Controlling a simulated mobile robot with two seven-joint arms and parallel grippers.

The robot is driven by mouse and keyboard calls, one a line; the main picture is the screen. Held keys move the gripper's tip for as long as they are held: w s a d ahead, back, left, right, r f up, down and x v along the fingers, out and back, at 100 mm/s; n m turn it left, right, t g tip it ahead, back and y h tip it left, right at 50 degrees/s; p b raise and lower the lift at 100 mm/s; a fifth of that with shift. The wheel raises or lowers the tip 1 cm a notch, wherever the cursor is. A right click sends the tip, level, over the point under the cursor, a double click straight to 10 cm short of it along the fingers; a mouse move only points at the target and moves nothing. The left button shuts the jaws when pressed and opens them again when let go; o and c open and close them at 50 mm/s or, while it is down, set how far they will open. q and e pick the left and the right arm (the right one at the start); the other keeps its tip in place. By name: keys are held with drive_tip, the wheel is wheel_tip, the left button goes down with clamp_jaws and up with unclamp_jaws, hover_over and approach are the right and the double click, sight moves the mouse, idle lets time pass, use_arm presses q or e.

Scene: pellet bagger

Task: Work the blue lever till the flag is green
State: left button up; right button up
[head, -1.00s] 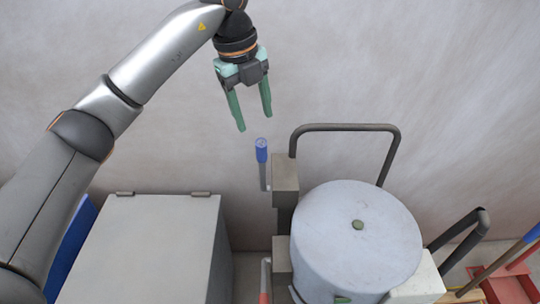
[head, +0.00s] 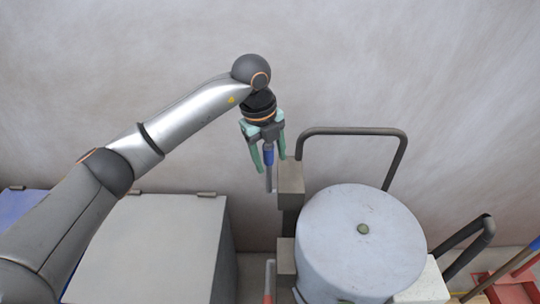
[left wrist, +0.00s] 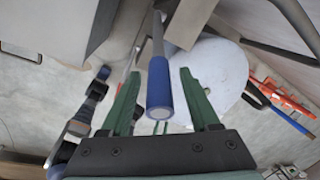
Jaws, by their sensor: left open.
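The blue lever (head: 268,157) stands upright beside the grey post at the left of the round drum (head: 362,245). My left gripper (head: 270,168) points down with its green fingers on either side of the lever's blue handle. In the left wrist view the blue handle (left wrist: 159,88) lies between the open fingers (left wrist: 158,95), with a gap to each finger. My right gripper does not show. I see no flag that I can make out. A small green knob (head: 363,229) sits on top of the drum.
A grey box (head: 150,245) stands left of the drum, with a blue box (head: 20,205) behind my arm. A bent dark rail (head: 355,131) rises behind the drum. A second lever with a red grip (head: 268,290) is below. Red items (head: 505,285) lie at right.

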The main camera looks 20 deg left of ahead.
use_arm(q)
drive_tip(key=shift+c, duration=0.3)
clamp_jaws()
idle(1.0)
